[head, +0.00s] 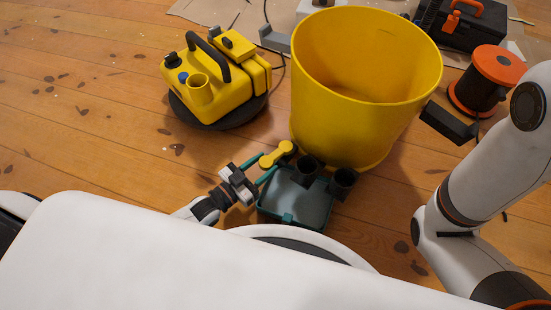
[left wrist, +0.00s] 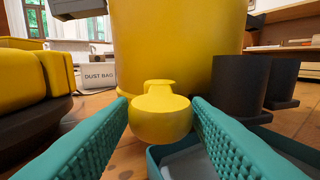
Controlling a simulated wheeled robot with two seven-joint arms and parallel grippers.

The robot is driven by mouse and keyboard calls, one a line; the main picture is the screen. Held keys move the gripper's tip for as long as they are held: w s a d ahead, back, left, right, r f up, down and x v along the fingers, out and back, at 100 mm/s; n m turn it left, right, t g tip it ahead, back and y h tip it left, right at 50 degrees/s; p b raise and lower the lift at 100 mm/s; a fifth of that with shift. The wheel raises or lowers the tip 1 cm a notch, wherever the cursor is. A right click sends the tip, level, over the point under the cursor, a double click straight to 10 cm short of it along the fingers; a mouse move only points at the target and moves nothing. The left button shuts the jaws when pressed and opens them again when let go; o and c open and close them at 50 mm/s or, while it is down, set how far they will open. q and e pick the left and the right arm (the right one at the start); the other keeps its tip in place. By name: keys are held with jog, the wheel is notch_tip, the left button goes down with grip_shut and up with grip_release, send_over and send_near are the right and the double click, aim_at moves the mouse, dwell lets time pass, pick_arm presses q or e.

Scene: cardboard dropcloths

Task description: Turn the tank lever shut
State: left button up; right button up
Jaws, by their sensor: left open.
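The tank is a large yellow tub (head: 365,110) standing on the wooden floor, and its wall fills the middle of the left wrist view (left wrist: 180,45). The yellow lever (head: 278,154) is low at the tub's front left, with rounded ends. In the left wrist view the lever (left wrist: 160,122) points towards me. My left gripper (head: 259,168) has teal fingers, open, one on each side of the lever's near end. The left wrist view shows a small gap at the left finger; contact at the right one is unclear.
A teal bin (head: 294,203) and dark cylinders (head: 343,182) stand close right of the lever. A yellow machine with a black handle (head: 212,80) is at the left. A cable reel (head: 487,80) and toolbox (head: 462,25) stand at the right. Floor at far left is clear.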

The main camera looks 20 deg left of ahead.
aim_at(283, 150)
pick_arm(q)
jog(key=b+x, duration=0.1)
jog(key=x, duration=0.3)
jog(key=shift+f+b, duration=0.1)
jog(key=shift+b, duration=0.2)
jog(key=shift+w+d, duration=0.2)
jog(key=shift+w, duration=0.1)
grip_shut()
